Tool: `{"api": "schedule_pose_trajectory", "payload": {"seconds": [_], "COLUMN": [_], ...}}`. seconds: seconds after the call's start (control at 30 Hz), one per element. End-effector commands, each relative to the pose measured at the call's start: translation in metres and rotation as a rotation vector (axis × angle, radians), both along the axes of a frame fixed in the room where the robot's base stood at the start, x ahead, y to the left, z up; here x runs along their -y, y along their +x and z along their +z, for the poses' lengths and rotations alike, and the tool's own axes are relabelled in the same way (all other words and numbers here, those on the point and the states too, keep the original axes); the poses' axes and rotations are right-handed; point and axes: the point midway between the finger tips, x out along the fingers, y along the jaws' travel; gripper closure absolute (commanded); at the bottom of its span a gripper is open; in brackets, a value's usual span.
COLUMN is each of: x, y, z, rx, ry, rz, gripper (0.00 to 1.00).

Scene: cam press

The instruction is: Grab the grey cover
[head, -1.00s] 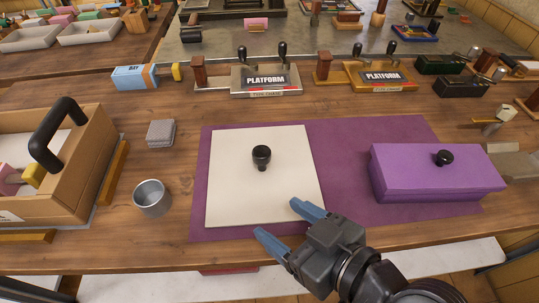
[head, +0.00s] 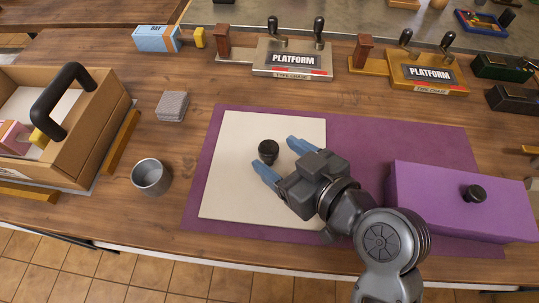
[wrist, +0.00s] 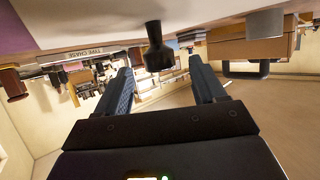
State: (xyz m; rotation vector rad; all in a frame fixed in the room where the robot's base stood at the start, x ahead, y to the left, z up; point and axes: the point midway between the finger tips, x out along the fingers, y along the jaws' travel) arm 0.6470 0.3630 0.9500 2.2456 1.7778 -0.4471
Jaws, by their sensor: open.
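A pale, off-white square cover (head: 235,190) with a black knob (head: 268,151) lies flat on the purple mat (head: 350,130) in the head view. It is the closest match to the grey cover. My gripper (head: 273,151) is open over its right side, and its blue fingertips lie on either side of the knob in that view. In the wrist view, which is upside down, the knob (wrist: 157,48) hangs from the pale surface (wrist: 95,22), between and just beyond the open fingers. No contact shows. What lies under the cover is hidden.
A purple box (head: 440,200) with its own black knob stands right of my gripper. A metal cup (head: 150,178), a grey block (head: 172,106) and a wooden crate (head: 100,120) with a black handle are left. Two platform presses (head: 290,60) (head: 428,72) stand behind.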

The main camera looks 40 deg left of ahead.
Motion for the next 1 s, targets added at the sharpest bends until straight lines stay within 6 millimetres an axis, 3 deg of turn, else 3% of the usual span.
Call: {"api": "schedule_pose_trajectory", "payload": {"seconds": [0.2,0.47,1.0], "x": [-0.02,-0.022,-0.021], "y": [0.005,0.006,0.006], "z": [-0.008,-0.01,-0.009], "rx": [0.001,0.001,0.0], "ry": [0.0,0.0,0.0], "rz": [0.0,-0.002,-0.001], "gripper": [0.3,0.31,0.83]}}
